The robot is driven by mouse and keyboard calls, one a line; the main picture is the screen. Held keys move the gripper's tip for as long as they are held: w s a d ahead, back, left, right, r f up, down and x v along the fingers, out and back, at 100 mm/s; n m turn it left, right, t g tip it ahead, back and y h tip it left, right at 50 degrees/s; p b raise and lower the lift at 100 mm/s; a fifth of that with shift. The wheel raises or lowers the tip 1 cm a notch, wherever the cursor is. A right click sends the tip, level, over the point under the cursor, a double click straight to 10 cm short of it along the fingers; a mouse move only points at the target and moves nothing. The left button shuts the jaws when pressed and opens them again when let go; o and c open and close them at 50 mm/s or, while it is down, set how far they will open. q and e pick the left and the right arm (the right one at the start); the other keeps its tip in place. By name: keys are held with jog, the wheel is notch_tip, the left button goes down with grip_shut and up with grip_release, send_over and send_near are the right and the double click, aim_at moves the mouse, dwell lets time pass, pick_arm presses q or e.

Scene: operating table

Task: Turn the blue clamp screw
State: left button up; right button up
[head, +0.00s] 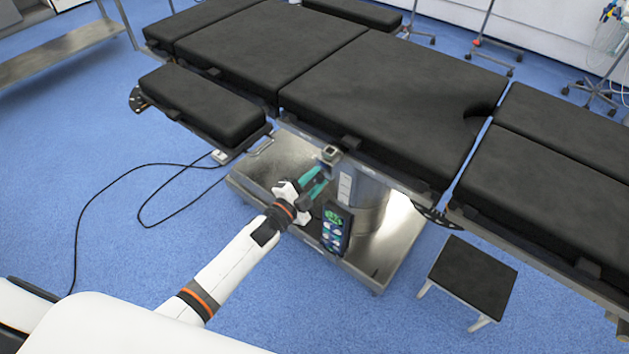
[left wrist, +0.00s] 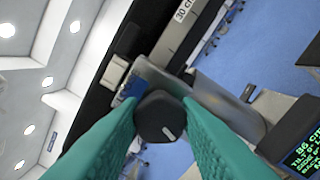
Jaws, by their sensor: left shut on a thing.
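The clamp screw shows in the left wrist view as a dark faceted knob (left wrist: 160,115) with a short white mark on its face. A small blue part (left wrist: 133,86) sits just beside it at the metal clamp (left wrist: 163,78). My left gripper (head: 317,181) has green fingers, and they are shut on the knob from both sides. In the head view the clamp (head: 330,153) sits on the side rail of the operating table (head: 370,85), just beyond my fingertips. The knob itself is hard to make out there. My right gripper is not in view.
A hand control with a lit screen (head: 336,228) hangs close to the right of my left gripper. The table's metal base (head: 385,262) stands below. A black step stool (head: 473,277) is at the right. A black cable (head: 140,205) lies on the blue floor.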

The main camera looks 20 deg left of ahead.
pick_arm(q)
jog(key=shift+f, duration=0.1)
dwell(0.3)
jog(key=o, duration=1)
jog(key=shift+c, duration=0.2)
jog(key=v, duration=1.2)
